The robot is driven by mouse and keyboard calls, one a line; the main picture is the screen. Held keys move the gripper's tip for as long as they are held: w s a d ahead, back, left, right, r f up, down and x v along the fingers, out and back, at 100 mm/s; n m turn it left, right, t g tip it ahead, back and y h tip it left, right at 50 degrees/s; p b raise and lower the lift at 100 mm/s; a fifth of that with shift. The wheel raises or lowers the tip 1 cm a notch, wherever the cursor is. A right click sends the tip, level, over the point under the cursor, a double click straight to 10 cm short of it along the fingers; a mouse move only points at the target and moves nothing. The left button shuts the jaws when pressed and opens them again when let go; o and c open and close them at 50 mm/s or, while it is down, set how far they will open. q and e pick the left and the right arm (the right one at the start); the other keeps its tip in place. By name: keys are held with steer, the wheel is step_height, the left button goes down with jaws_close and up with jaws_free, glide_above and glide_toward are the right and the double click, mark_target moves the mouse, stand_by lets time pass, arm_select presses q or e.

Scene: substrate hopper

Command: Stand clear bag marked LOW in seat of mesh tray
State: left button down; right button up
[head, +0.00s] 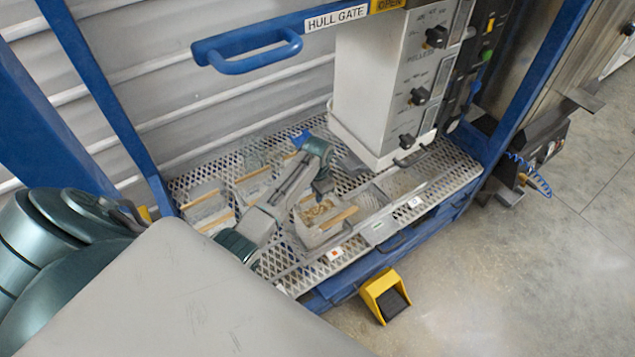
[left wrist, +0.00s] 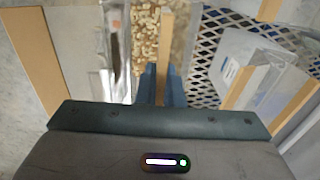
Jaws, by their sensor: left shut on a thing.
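My right gripper is not in view.
Other clear bags with wooden strips (head: 207,210) stand left on the mesh. The grey control box (head: 385,85) rises behind, with a blue handle (head: 255,60) above. A yellow pedal (head: 385,294) sits on the floor in front. Bare mesh lies at the right.

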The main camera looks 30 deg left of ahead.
arm_select(q)
steer(key=shift+w+f, duration=0.1)
steer(key=shift+f, duration=0.3)
steer(key=c, duration=1.6)
jaws_free()
steer(key=shift+o, duration=0.6)
steer(key=shift+s, duration=0.2)
step_height(320, 180, up, 11)
steer(key=shift+f+b, duration=0.1)
steer(key=shift+b, duration=0.9)
